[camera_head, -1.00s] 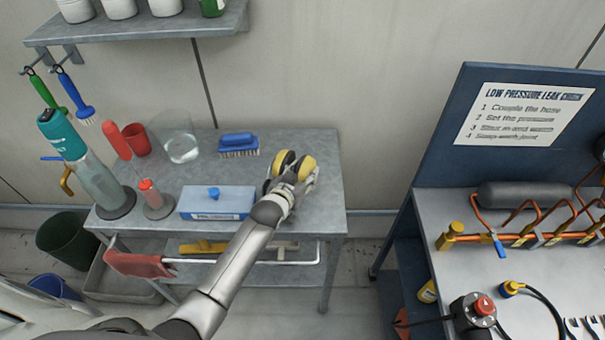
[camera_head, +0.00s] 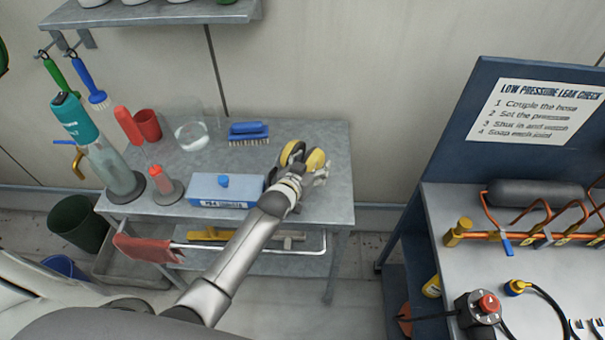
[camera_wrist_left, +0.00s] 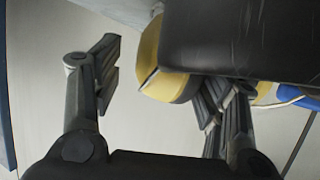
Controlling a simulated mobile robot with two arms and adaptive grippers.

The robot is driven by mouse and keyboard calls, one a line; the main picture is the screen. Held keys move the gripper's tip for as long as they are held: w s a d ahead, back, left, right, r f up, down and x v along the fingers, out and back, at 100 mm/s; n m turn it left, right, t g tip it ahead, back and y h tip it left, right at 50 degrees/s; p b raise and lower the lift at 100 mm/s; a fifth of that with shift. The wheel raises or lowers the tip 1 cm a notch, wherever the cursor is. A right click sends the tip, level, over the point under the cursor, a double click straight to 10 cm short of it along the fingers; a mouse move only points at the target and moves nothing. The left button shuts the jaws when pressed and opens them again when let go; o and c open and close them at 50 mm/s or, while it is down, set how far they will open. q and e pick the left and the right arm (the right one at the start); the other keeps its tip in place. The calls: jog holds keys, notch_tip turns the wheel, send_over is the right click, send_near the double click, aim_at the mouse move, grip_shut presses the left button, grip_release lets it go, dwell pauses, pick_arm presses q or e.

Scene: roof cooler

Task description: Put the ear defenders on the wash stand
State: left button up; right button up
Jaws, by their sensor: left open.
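The ear defenders (camera_head: 316,158), with yellow cups and dark parts, are at the right end of the grey metal wash stand (camera_head: 338,192). My left gripper (camera_head: 306,176) is right at them and hides their near side. In the left wrist view the fingers of my left gripper (camera_wrist_left: 152,85) are wide apart. A yellow cup of the ear defenders (camera_wrist_left: 165,62) shows beside the right-hand finger, and a dark part covers the upper right. I cannot tell whether the cup touches the finger. My right gripper is not in view.
A blue-grey box (camera_head: 225,190), a blue brush (camera_head: 248,132), a glass jar (camera_head: 190,135), a red cup (camera_head: 147,125) and bottles stand on the same top. A rail with a red cloth (camera_head: 148,248) runs along its front. A blue bench (camera_head: 440,215) with copper piping stands right.

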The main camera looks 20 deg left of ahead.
pick_arm(q)
jog(key=b+v, duration=0.1)
jog(key=v, duration=1)
jog(key=shift+s, duration=0.3)
jog(key=s+a+f+g+y, duration=0.2)
jog(key=s+g, duration=0.8)
jog(key=s, duration=1.5)
notch_tip(320, 180, down, 28)
jog(key=s+g+b, duration=0.1)
jog(key=s+b, duration=0.1)
jog(key=s+a+f+m+g+b, duration=0.1)
jog(key=s+a+f+b, duration=0.1)
jog(key=s+f, duration=1.4)
notch_tip(320, 180, down, 3)
jog(key=shift+s+a+f, duration=0.2)
jog(key=shift+s+a, duration=0.2)
jog(key=shift+a, duration=0.1)
